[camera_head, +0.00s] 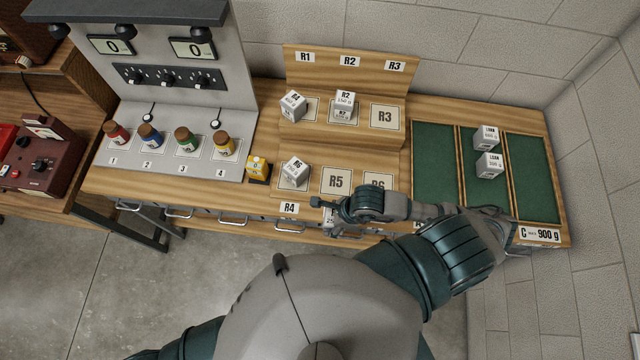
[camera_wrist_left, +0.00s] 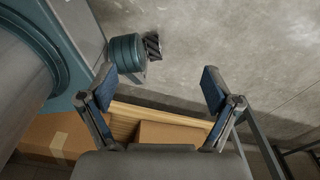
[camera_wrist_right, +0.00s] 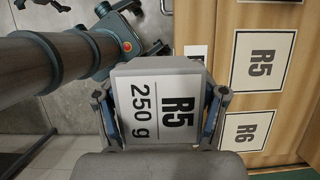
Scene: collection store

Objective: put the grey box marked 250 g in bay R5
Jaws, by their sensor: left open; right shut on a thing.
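My right gripper (camera_head: 328,208) is shut on the grey box, whose face reads R5 and 250 g in the right wrist view (camera_wrist_right: 158,108). In the head view only a small piece of the box (camera_head: 329,219) shows under the gripper, at the rack's front edge. Bay R5 (camera_head: 336,182) is empty, just beyond the gripper; it also shows in the right wrist view (camera_wrist_right: 263,60), to the right of the box. My left gripper (camera_wrist_left: 158,80) is open and empty above the floor in the left wrist view; it does not show in the head view.
Boxes stand in bays R1 (camera_head: 293,105), R2 (camera_head: 344,99) and R4 (camera_head: 294,172). Bay R3 (camera_head: 384,117) is empty; bay R6 (camera_head: 379,181) is partly hidden by my right arm. A yellow block (camera_head: 257,168) stands left of R4. Two LOAN boxes (camera_head: 487,138) sit on a green tray.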

